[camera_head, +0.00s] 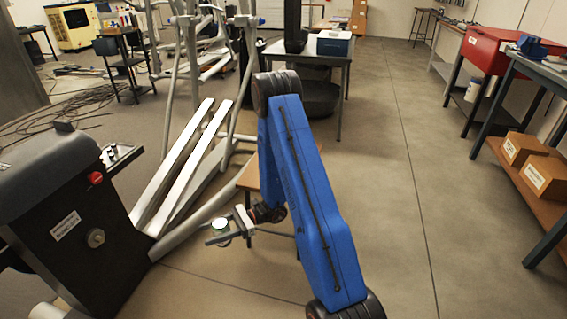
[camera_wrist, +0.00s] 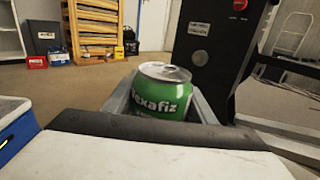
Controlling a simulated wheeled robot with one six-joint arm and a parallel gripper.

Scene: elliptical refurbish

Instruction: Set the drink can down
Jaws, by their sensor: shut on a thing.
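A green drink can (camera_wrist: 160,95) with white lettering and a silver top stands upright between the two grey fingers of my gripper (camera_wrist: 163,108) in the wrist view. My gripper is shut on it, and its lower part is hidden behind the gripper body. In the head view my gripper (camera_head: 231,229) is small, left of my blue arm, with the can's pale top (camera_head: 220,225) showing in it. What lies directly under the can cannot be told.
An elliptical machine (camera_head: 90,215) with a dark housing and a red knob stands close to the left of my gripper. A brown-topped surface (camera_head: 250,174) is partly hidden behind my arm. A grey table (camera_head: 335,57) stands farther back. The right aisle floor is clear.

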